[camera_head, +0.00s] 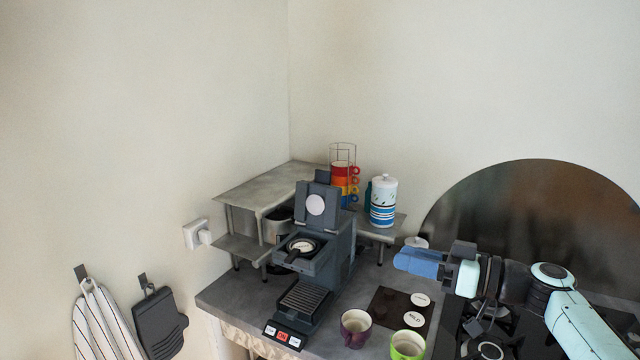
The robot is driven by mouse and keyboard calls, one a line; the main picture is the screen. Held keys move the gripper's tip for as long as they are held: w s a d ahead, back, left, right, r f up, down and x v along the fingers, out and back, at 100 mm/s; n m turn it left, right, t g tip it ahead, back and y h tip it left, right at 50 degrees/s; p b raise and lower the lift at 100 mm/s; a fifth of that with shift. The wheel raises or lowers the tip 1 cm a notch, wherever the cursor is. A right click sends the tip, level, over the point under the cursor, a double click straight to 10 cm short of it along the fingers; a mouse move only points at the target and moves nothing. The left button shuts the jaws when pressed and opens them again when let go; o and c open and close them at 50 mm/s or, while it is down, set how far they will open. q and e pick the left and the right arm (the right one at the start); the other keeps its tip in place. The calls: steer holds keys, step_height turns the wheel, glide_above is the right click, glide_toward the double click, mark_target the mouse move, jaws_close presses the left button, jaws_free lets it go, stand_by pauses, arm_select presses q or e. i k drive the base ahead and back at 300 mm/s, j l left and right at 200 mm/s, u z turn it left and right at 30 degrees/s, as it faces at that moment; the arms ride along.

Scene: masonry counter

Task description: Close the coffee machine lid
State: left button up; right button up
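The dark grey coffee machine (318,262) stands on the counter near the corner. Its lid (303,206) is raised upright, with a round white disc on its inner face. Below the lid, the open top shows a round pale opening (301,246) with a dark rim. My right gripper (400,261), with blue fingers, points left and is to the right of the machine, apart from it. Nothing shows between its fingers, but their gap cannot be made out from this angle. My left gripper is not in view.
Purple (356,328) and green (408,345) cups stand at the counter front by a dark mat (387,311) with round coasters. A metal shelf (262,190), a rack of coloured mugs (343,180) and a striped canister (383,202) stand behind. A stove (455,325) is at right.

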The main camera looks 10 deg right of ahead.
mark_target(317, 203)
steer(key=i, duration=1.1)
